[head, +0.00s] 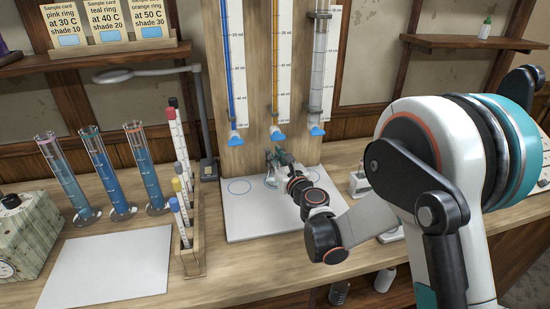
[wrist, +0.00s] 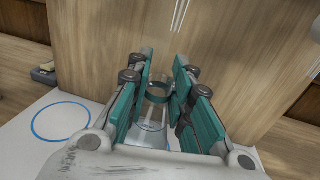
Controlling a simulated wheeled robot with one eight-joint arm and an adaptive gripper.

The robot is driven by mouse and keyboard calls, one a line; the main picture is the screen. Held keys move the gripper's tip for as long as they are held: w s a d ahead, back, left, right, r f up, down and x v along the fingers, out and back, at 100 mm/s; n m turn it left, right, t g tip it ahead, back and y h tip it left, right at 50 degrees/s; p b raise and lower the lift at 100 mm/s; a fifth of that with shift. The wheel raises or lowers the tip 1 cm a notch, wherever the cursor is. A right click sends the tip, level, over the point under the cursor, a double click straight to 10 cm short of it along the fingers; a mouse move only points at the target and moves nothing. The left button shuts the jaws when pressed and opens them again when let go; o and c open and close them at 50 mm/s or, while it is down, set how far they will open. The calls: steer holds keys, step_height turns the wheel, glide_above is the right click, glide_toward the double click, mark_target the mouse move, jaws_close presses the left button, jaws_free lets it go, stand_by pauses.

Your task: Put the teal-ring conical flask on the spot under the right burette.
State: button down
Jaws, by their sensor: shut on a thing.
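The teal-ring conical flask is clear glass with a teal ring (wrist: 157,97) at its neck. In the wrist view it stands between the green pads of my gripper (wrist: 163,80), which is shut on it. The right burette (head: 317,70) hangs to the right, with a blue tap (head: 317,131). I cannot tell whether the flask touches the board.
The left blue-outlined spot (head: 240,187) is empty. The wooden backboard (wrist: 240,60) rises close behind the flask. A tube rack (head: 192,255) and several tall cylinders (head: 148,178) stand at left. A small white bottle (head: 359,184) stands right of the board.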

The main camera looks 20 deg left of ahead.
steer(key=c, duration=1.4)
jaws_free()
steer(key=p+v, duration=0.2)
steer(key=v, duration=1)
